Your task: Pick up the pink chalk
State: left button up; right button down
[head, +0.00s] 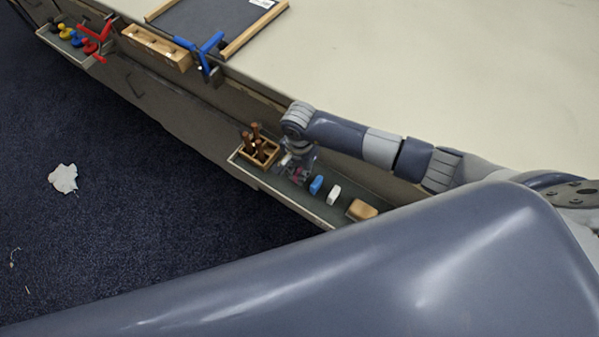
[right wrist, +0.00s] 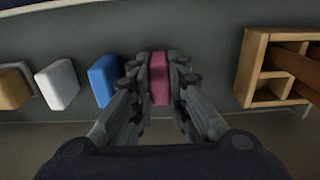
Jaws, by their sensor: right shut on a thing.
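The pink chalk (right wrist: 159,78) stands between the two fingers of my right gripper (right wrist: 158,80) in the right wrist view. The fingers are shut on it from both sides. In the head view my right gripper (head: 296,168) reaches down to a narrow tray (head: 322,211) on the table's side, and only a small bit of pink shows there. I cannot tell whether the chalk is lifted off the tray. My left gripper does not show.
A blue block (head: 316,184), a white block (head: 334,193) and a tan block (head: 361,209) stand in the tray on one side of the gripper. A wooden box (head: 262,160) with brown sticks stands close on the other side. Red and blue clamps (head: 207,48) grip the table edge farther off.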

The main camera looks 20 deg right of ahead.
notch_tip(320, 180, up, 10)
jog(key=shift+r+b, duration=0.1)
jog(key=shift+b, duration=0.65)
